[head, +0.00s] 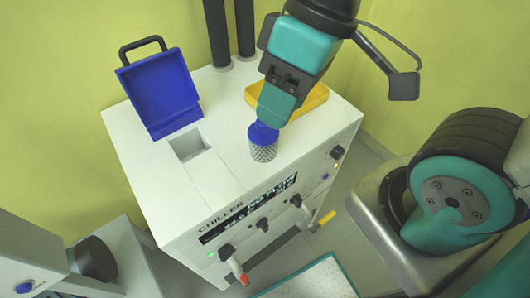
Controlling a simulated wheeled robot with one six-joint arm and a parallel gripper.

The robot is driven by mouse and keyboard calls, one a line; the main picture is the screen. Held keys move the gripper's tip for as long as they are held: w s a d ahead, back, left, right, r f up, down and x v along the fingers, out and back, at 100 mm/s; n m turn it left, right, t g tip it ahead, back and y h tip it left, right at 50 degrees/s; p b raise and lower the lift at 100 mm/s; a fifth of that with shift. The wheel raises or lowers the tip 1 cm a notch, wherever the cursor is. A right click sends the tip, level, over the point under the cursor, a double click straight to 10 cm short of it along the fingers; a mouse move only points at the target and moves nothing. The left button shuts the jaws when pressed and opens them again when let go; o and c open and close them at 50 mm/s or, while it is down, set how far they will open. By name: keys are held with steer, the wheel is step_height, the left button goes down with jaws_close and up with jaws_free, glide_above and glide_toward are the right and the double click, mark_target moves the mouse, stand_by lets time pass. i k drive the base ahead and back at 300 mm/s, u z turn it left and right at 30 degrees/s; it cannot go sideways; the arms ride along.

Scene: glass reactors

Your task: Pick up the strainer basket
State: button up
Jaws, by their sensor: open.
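The strainer basket (263,152) stands upright on the white top of the chiller (225,180), near its front edge. It has a grey mesh body and a blue upper part. My gripper (270,117) comes down from above, with its teal fingertips at the basket's blue top. The jaws are open. The near finger hides part of the blue top, and I cannot tell whether the fingers touch it.
A square opening (188,146) lies left of the basket, with a raised blue lid (160,95) behind it. A yellow tray (312,99) sits behind my gripper. Two dark pipes (218,35) rise at the back. Knobs and valve handles (239,272) project from the chiller's front.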

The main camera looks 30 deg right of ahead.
mark_target(263, 139)
steer(key=k, duration=0.9)
steer(key=u, duration=1.75)
steer(key=i, duration=1.25)
steer(key=z, duration=2.1)
